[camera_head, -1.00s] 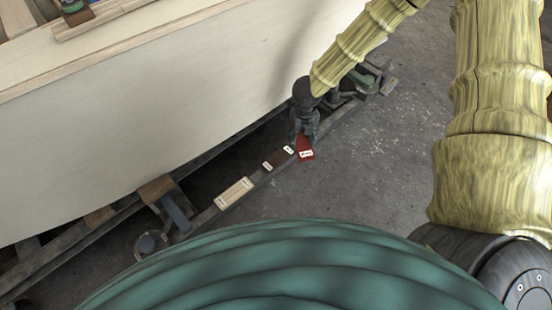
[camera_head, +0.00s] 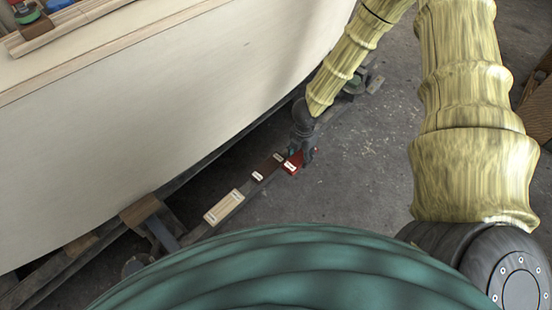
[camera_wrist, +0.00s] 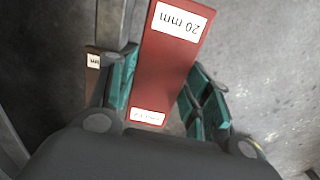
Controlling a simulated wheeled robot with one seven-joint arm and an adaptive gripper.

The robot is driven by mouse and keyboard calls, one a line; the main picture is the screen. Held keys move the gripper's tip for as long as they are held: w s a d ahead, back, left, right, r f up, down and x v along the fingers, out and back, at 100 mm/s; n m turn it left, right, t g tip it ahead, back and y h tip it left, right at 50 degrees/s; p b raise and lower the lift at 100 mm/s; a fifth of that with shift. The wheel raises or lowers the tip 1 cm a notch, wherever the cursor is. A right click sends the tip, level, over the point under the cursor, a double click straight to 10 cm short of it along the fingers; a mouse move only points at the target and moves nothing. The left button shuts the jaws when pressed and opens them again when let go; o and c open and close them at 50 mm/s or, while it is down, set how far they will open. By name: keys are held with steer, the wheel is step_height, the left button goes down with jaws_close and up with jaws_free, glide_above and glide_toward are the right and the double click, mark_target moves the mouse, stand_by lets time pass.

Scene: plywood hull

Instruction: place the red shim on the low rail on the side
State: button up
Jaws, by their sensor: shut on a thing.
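The red shim (camera_head: 293,163) is in my gripper (camera_head: 302,153), at the low rail beside the hull. In the wrist view the shim (camera_wrist: 170,65) is a long flat red piece with white labels, one reading 20 mm. It lies between the teal fingers of my gripper (camera_wrist: 165,95), which is shut on it. The low rail shows in the wrist view as a grey bar (camera_wrist: 113,20) at the shim's left. In the head view the shim is close to the end of a dark brown piece (camera_head: 268,167). I cannot tell whether the shim touches the rail.
A pale wooden piece (camera_head: 224,206) with labels lies along the rail, nearer my body. The large pale plywood hull (camera_head: 150,110) rises on the left. Bare grey floor (camera_head: 360,170) is open to the right of the rail.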

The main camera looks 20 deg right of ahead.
steer(key=w+d+b, duration=0.1)
steer(key=w+d, duration=0.2)
steer(key=w, duration=0.1)
steer(key=w+d+f+b, duration=0.1)
steer(key=w+d+b, duration=0.1)
steer(key=w+d, duration=0.1)
steer(key=w+d+b, duration=0.2)
steer(key=w+d, duration=0.1)
steer(key=w, duration=0.2)
steer(key=shift+w+f, duration=0.2)
steer(key=shift+f, duration=0.1)
steer(key=shift+w+d+f, duration=0.15)
steer(key=shift+d+f, duration=0.05)
step_height(320, 180, down, 3)
steer(key=b, duration=0.3)
steer(key=shift+f, duration=0.1)
steer(key=o, duration=1)
steer(key=shift+r+p, duration=2.25)
steer(key=shift+r, duration=1.6)
